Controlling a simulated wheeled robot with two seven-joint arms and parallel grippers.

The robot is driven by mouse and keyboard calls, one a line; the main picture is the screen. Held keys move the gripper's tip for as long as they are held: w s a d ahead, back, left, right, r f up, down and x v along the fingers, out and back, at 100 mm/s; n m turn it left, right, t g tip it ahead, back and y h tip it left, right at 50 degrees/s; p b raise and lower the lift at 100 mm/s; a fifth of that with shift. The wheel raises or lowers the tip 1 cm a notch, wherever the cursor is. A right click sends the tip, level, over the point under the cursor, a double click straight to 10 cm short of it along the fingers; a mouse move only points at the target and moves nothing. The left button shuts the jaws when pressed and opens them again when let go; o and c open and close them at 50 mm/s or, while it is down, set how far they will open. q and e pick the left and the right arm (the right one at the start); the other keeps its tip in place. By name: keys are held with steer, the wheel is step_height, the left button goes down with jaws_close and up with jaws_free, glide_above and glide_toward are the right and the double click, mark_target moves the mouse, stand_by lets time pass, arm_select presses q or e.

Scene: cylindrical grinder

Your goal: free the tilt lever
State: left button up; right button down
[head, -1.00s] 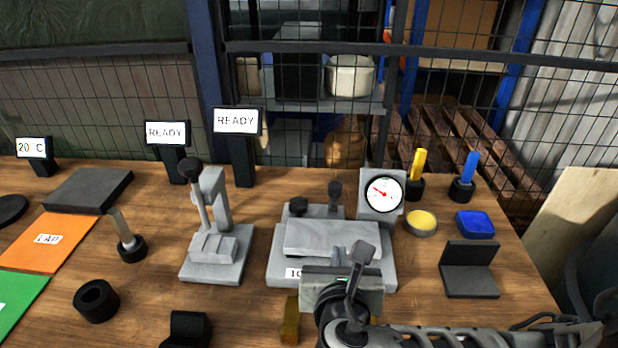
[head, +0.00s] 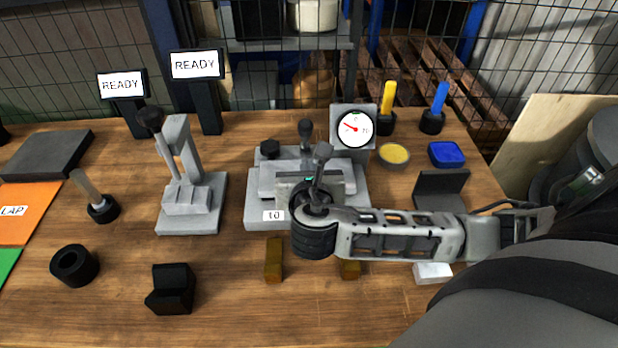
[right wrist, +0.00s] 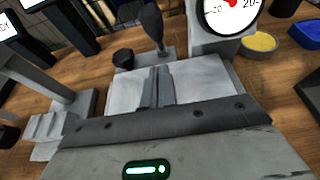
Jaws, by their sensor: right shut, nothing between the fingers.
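The grey machine (head: 254,212) stands mid-table with a dial (head: 355,129) at its back right. A short upright lever with a black handle (head: 306,132) rises at its back and looks like the tilt lever; it also shows in the right wrist view (right wrist: 152,24). A black round knob (head: 270,149) is to its left, also in the right wrist view (right wrist: 122,57). My right gripper (head: 309,177) is over the machine's front, fingers towards the lever. In the right wrist view its fingers (right wrist: 158,80) are shut and empty, apart from the lever. My left gripper is out of view.
A lever press (head: 190,190) stands left of the machine. Two READY signs (head: 195,66) are behind it. A yellow-topped dish (head: 394,155), a blue block (head: 447,154) and a black angled stand (head: 442,190) are to the right. A black block (head: 171,288) lies in front.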

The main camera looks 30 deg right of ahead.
mark_target(304, 137)
steer(key=w, duration=0.1)
steer(key=w+d, duration=0.2)
steer(key=shift+w+r+p, duration=0.3)
steer(key=shift+r+p, duration=0.05)
steer(key=shift+r, duration=0.05)
steer(key=shift+w+d+r, duration=0.15)
steer(key=shift+w+d, duration=0.2)
steer(key=shift+w, duration=0.1)
steer(key=shift+w, duration=0.15)
